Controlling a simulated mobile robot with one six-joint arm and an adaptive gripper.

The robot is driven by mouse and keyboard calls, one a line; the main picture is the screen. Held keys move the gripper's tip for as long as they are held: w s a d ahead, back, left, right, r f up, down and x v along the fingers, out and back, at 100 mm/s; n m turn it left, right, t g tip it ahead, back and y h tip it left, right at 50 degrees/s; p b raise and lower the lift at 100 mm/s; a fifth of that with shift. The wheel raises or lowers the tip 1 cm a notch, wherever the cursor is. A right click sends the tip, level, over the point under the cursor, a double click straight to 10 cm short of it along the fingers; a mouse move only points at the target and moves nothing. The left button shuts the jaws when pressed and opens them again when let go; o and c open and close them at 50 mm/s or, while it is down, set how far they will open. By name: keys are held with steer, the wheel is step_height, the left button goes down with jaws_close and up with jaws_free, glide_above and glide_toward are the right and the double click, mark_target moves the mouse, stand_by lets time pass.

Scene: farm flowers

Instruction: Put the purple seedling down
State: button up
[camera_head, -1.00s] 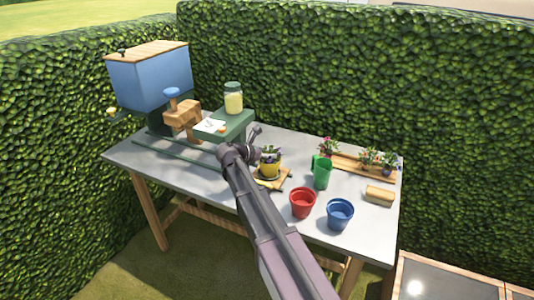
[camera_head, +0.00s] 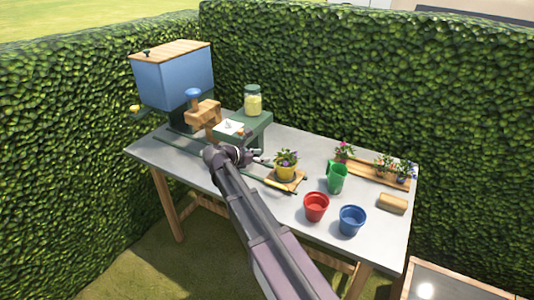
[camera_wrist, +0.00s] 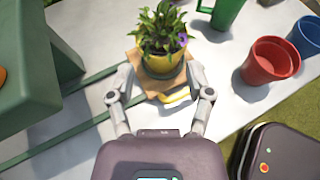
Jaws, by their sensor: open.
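The purple seedling (camera_head: 286,158) stands upright in a yellow pot (camera_head: 285,173) on a small wooden board on the table. In the wrist view the seedling (camera_wrist: 160,28) shows green leaves and a purple bloom, with the yellow pot (camera_wrist: 160,65) below it. My gripper (camera_head: 262,160) is to the left of the pot in the head view. In the wrist view my gripper (camera_wrist: 160,75) has its fingers spread wide, one on each side of the wooden board (camera_wrist: 178,82). Nothing is held. Whether a fingertip touches the pot or board I cannot tell.
A red pot (camera_head: 316,206), a blue pot (camera_head: 351,220) and a green watering can (camera_head: 337,179) stand to the right. A wooden tray (camera_head: 372,174) with potted flowers lies at the back right. A green stand (camera_head: 251,130) with a jar is at the left.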

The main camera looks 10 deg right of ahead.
steer(key=shift+s+a+r, duration=0.1)
steer(key=shift+a, duration=0.1)
stand_by(0.5)
steer(key=s+d+f+m+g+y+p, duration=0.1)
steer(key=s+d+f+m+g+y, duration=0.1)
steer(key=s+m, duration=0.6)
steer(key=s+d+f+m+g+y+p, duration=0.2)
steer(key=s+d+m+y, duration=0.2)
steer(key=s+m+y, duration=0.2)
steer(key=s+d+f+m+g+y+p, duration=0.2)
steer(key=s+d+m+y, duration=0.2)
steer(key=s+m, duration=0.5)
steer(key=shift+s+f+m, duration=0.3)
steer(key=shift+s+f, duration=0.05)
steer(key=shift+s, duration=0.25)
